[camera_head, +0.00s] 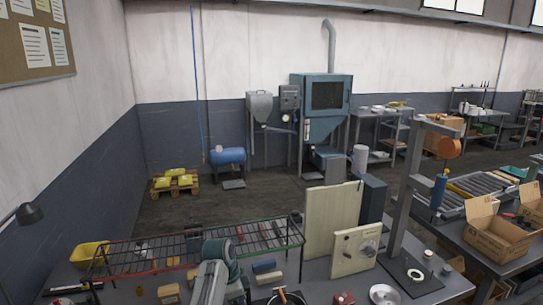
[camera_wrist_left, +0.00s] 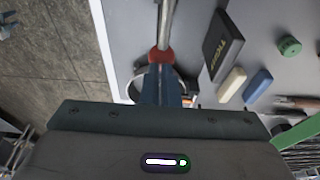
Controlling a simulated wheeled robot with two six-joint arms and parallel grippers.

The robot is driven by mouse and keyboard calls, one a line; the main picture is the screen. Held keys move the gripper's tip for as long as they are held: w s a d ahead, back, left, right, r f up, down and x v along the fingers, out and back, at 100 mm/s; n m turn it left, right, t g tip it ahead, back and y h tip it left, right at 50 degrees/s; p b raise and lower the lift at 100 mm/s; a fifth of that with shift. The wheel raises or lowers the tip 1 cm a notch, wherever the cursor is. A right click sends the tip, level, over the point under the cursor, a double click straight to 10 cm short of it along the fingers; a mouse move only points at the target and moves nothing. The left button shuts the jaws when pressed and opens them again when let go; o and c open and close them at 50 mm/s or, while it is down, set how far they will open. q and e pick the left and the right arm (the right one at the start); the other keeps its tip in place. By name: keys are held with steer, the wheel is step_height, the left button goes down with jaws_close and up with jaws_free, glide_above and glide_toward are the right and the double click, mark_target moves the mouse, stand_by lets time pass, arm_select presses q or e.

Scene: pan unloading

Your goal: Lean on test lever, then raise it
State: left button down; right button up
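In the left wrist view a metal rod (camera_wrist_left: 166,22), which looks like the test lever, ends in a red knob (camera_wrist_left: 160,55). My left gripper (camera_wrist_left: 160,72) has its narrow blue fingers together, with the tips right at the knob. They seem to touch it, but whether they press on it or sit beside it I cannot tell. A round rim (camera_wrist_left: 186,84) shows behind the fingers. In the head view a grey and teal arm of mine (camera_head: 214,277) stands at the lower middle; its fingers are not clear. My right gripper is not in view.
Beside the rod lie a black box (camera_wrist_left: 222,43), a cream block (camera_wrist_left: 231,85), a blue block (camera_wrist_left: 257,85) and a green round piece (camera_wrist_left: 290,46). A wire rack (camera_head: 200,243) stands behind my arm. A cream panel with a dial (camera_head: 353,250) and a grey post (camera_head: 405,190) stand right.

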arm_select(q)
steer(key=shift+s+f, duration=0.1)
steer(key=shift+f, duration=0.1)
steer(key=shift+w+r, duration=0.2)
steer(key=shift+r, duration=0.65)
steer(key=shift+d+v, duration=0.2)
steer(key=shift+v, duration=0.7)
steer(key=shift+d+v, duration=0.2)
steer(key=shift+v, duration=0.7)
steer(key=shift+d+v, duration=0.2)
steer(key=shift+v, duration=0.65)
steer(key=shift+w+r, duration=0.15)
